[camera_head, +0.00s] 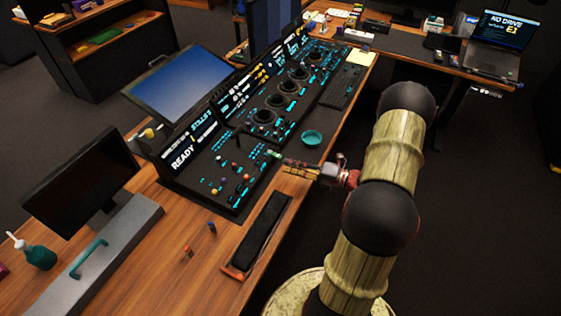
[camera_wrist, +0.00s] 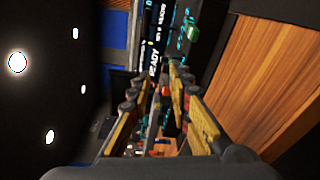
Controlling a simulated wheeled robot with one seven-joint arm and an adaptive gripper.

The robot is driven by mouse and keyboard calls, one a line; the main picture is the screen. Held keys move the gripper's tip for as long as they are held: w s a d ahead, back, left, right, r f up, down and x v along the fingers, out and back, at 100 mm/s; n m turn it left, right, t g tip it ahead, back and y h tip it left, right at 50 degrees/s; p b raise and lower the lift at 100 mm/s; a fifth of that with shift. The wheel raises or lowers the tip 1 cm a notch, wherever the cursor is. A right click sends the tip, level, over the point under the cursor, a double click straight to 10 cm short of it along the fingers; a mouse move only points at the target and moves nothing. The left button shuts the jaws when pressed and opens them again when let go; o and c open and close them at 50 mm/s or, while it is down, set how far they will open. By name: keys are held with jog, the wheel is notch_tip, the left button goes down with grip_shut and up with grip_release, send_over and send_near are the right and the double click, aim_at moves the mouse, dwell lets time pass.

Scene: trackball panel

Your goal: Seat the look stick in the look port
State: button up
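My gripper (camera_head: 287,163) is over the near edge of the black control panel (camera_head: 224,196), its fingers pointing left across it. In the wrist view the fingers (camera_wrist: 161,82) are spread, with panel lights visible through the gap, and I see nothing held. A small green piece (camera_head: 273,154) is close to the fingertips; it also shows in the wrist view (camera_wrist: 191,33), beyond the right finger. A thin dark upright stick (camera_head: 237,138) stands on the panel. Two small pieces, one dark (camera_head: 212,228) and one orange (camera_head: 188,252), are on the wooden desk. I cannot tell which is the look stick, nor pick out the look port.
A long black tray (camera_head: 262,232) lies on the near desk. Monitors stand behind the panel. The wooden desk (camera_head: 165,222) left of the tray is mostly clear.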

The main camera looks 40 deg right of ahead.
jog(key=d+f+m+h, duration=0.1)
jog(key=s+d+f+m+t+h, duration=0.1)
jog(key=d+f+m, duration=0.1)
jog(key=s+d+f+m+t, duration=0.1)
jog(key=d, duration=0.1)
jog(key=shift+f+m+h, duration=0.35)
jog(key=shift+m+h, duration=0.05)
jog(key=shift+b, duration=0.3)
jog(key=b, duration=0.2)
send_near(274, 154)
jog(key=x, duration=0.4)
jog(key=shift+w+f, duration=0.15)
jog(key=shift+w, duration=0.1)
jog(key=shift+p+x, duration=0.45)
jog(key=shift+x, duration=0.45)
jog(key=shift+f, duration=0.1)
grip_shut()
notch_tip(274, 154, up, 3)
jog(key=p, duration=0.2)
jog(key=shift+p, duration=0.3)
jog(key=shift+f, duration=0.25)
jog(key=shift+s+d, duration=0.1)
